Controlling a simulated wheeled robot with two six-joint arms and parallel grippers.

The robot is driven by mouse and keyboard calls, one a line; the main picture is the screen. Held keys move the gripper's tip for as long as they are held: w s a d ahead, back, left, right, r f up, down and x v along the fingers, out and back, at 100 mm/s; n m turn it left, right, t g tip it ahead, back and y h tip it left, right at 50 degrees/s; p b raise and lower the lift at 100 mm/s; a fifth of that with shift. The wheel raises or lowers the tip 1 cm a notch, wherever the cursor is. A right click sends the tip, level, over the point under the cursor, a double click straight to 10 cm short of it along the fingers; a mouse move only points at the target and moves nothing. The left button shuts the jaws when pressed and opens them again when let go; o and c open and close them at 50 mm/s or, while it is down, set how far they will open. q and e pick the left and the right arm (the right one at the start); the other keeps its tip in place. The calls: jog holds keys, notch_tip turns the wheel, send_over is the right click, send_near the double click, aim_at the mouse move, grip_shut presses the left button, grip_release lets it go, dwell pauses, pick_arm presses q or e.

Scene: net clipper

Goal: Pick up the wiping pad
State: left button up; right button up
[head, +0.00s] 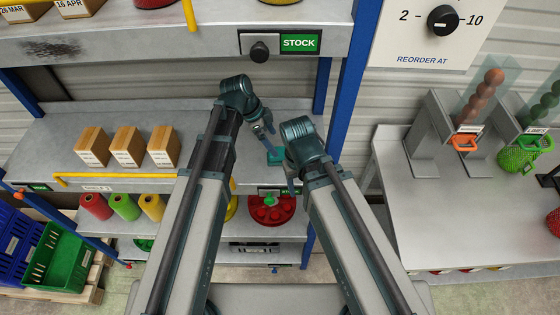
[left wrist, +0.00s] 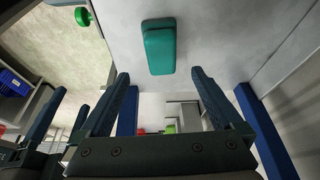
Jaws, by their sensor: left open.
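The wiping pad is a teal block; it lies on the grey middle shelf in the head view (head: 276,156), partly hidden by my arms. In the left wrist view the wiping pad (left wrist: 158,46) lies ahead of the fingertips, roughly centred between them and apart from them. My left gripper (head: 268,128) is open and empty just short of the pad; its two spread fingers show in the left wrist view (left wrist: 161,78). My right gripper (head: 292,184) shows only in part below its wrist, in front of the shelf, and its fingers are not clear.
Several cardboard boxes (head: 127,147) stand left on the middle shelf (head: 60,135). A blue rack post (head: 348,85) rises to the right. The upper shelf (head: 120,45) has a dark smudge and overhangs. A side table (head: 440,220) with net holders stands at right.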

aim_at(280, 153)
pick_arm(q)
jog(key=b+x, duration=0.2)
jog(key=x, duration=0.1)
jog(key=shift+f, duration=0.25)
jog(key=shift+r, duration=0.1)
pick_arm(e)
notch_tip(280, 153, down, 3)
jog(key=shift+f, duration=0.1)
pick_arm(q)
jog(key=b+x, duration=0.5)
jog(key=shift+w+a+f, duration=0.1)
jog(key=shift+a+f, duration=0.15)
jog(key=shift+f, duration=0.05)
jog(key=shift+r, duration=0.1)
pick_arm(e)
notch_tip(280, 153, down, 5)
jog(key=shift+r, duration=0.1)
pick_arm(q)
jog(key=shift+c, duration=0.2)
jog(key=c, duration=1.3)
jog(key=shift+c, duration=0.2)
jog(key=shift+r, duration=0.1)
